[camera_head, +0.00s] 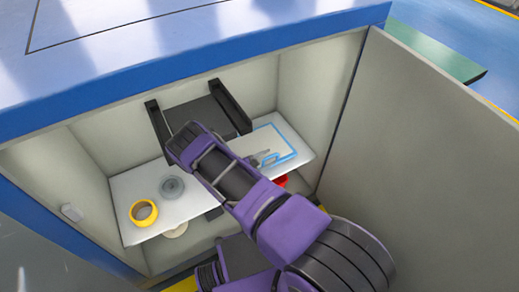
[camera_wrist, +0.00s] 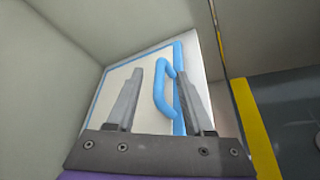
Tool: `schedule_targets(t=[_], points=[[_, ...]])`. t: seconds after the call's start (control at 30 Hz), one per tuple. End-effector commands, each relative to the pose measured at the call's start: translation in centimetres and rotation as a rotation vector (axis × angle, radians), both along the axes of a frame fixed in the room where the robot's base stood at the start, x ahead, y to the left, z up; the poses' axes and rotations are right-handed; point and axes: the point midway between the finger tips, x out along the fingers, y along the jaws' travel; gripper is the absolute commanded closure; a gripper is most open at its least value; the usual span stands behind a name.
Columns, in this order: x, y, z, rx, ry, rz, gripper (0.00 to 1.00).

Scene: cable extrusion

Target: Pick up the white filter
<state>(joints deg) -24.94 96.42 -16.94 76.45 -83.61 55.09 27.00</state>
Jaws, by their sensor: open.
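The white filter is a flat white panel with a blue frame and a raised blue handle (camera_wrist: 160,90). In the wrist view the panel (camera_wrist: 115,82) fills the middle. In the head view the panel (camera_head: 272,136) lies at the right end of the cabinet shelf. My gripper (camera_wrist: 157,72) is open, with one finger left of the handle and the other close to its right side and over the blue strip. Contact with the handle cannot be told.
On the white shelf (camera_head: 150,190) lie a yellow ring (camera_head: 134,212) and a grey round part (camera_head: 172,187). A red item (camera_head: 280,180) shows under the shelf beside my arm. Black rails (camera_head: 235,108) stand behind. The cabinet walls and open door (camera_head: 430,160) bound the space.

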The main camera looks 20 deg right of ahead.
Motion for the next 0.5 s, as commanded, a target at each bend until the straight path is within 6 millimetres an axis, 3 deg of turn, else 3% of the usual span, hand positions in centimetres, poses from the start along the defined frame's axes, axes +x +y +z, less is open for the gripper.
schedule_targets(t=[0.13, 0.37, 0.5], points=[[0.58, -1.17, -0.57, -0.001, 0.0, 0.001, 0.48], [0.65, -1.24, -0.55, -0.001, 0.0, 0.001, 0.48], [0.65, -1.22, -0.54, 0.0, 0.001, 0.002, 0.71]])
